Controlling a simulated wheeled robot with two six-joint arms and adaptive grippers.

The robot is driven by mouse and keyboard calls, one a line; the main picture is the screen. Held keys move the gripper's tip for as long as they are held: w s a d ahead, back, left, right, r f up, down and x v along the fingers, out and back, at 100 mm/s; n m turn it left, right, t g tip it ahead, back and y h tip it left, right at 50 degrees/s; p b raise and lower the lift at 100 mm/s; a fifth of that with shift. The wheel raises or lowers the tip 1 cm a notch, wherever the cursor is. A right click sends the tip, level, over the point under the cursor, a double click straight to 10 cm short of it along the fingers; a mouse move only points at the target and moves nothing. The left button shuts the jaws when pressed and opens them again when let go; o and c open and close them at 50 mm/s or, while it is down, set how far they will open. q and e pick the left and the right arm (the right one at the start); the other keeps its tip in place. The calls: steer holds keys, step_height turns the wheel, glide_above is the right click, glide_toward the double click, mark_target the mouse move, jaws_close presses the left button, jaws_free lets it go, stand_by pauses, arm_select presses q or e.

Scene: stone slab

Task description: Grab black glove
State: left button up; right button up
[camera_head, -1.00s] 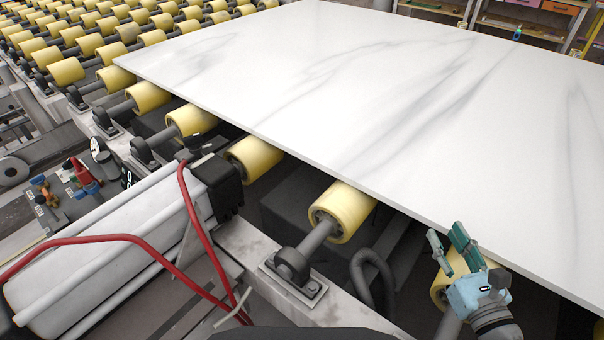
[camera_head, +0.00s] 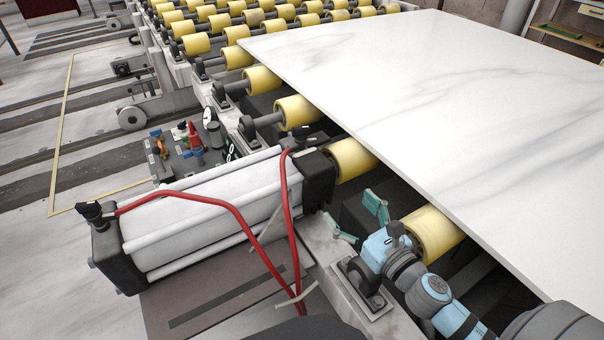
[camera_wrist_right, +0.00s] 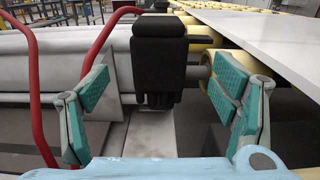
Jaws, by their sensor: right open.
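My left gripper is not in view.
The white marble slab (camera_head: 450,95) lies on yellow rollers (camera_head: 297,112) to the right. The white cylinder (camera_head: 200,212) lies in front, with red hoses (camera_head: 235,210) looping over it. Gauges and valves (camera_head: 190,140) stand behind it. Open floor (camera_head: 105,125) is at the left.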

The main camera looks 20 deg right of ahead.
mark_target(323, 179)
steer(key=shift+o, duration=1.3)
steer(key=w+p, duration=0.1)
steer(key=w+r+p, duration=0.1)
steer(key=p, duration=0.1)
steer(key=w+r+p, duration=0.1)
steer(key=shift+w+a+p, duration=0.3)
steer(key=shift+w+a, duration=0.05)
steer(key=w, duration=0.3)
steer(key=w+f+p, duration=0.1)
steer(key=w, duration=0.2)
steer(key=w+a+f, duration=0.1)
steer(key=w, duration=0.2)
steer(key=shift+w+a, duration=0.1)
steer(key=shift+w, duration=0.2)
steer(key=shift+s+r, duration=0.1)
steer(key=c, duration=1.3)
